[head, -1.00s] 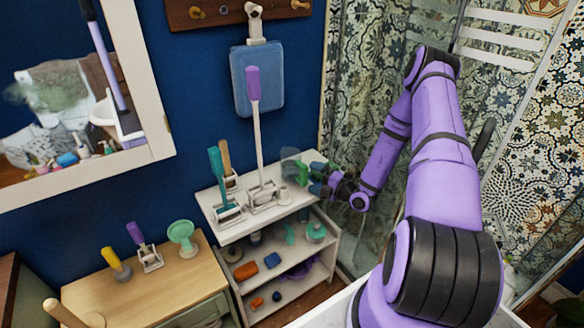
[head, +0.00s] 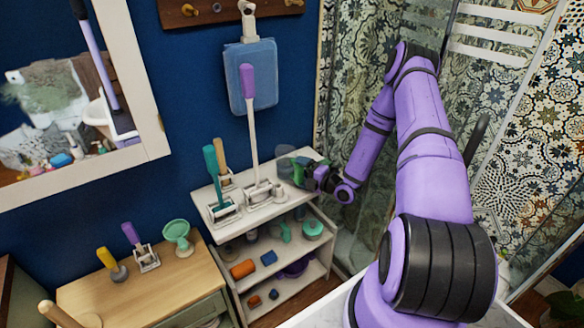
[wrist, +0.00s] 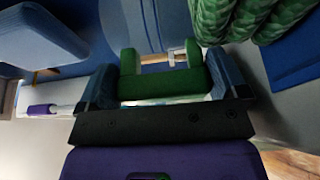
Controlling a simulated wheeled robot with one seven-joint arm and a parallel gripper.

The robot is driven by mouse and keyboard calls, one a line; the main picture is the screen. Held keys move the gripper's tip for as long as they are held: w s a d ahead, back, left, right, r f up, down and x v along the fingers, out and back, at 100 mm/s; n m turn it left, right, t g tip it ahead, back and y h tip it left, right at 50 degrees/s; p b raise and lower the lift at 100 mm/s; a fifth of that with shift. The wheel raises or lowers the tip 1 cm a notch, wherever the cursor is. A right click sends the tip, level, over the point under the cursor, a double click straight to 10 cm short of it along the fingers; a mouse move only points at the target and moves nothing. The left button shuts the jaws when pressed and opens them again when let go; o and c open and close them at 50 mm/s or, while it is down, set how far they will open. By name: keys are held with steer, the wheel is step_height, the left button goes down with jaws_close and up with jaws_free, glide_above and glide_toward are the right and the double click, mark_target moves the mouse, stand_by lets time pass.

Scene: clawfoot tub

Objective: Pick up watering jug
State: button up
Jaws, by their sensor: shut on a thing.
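The watering jug has a see-through grey body (head: 285,156) and a green handle. It is at the right back end of the white shelf's top, partly behind my gripper. My gripper (head: 305,172) reaches in from the right and is shut on the green handle. In the wrist view, the green handle (wrist: 160,84) sits between the two blue-grey fingers of my gripper (wrist: 162,88). Whether the jug's base touches the shelf top cannot be told.
The white shelf (head: 285,208) carries a purple-handled brush (head: 247,82) and a teal brush (head: 212,165) left of the jug. A blue dustpan (head: 252,75) hangs on the wall behind. A wooden cabinet (head: 150,285) stands at left. A patterned shower wall (head: 490,100) is at right.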

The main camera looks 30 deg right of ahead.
steer(key=shift+r, duration=0.1)
steer(key=shift+r, duration=0.8)
steer(key=s+r, duration=0.3)
steer(key=s, duration=1.3)
steer(key=shift+r, duration=0.15)
steer(key=shift+d, duration=0.1)
steer(key=o, duration=0.8)
steer(key=c, duration=0.7)
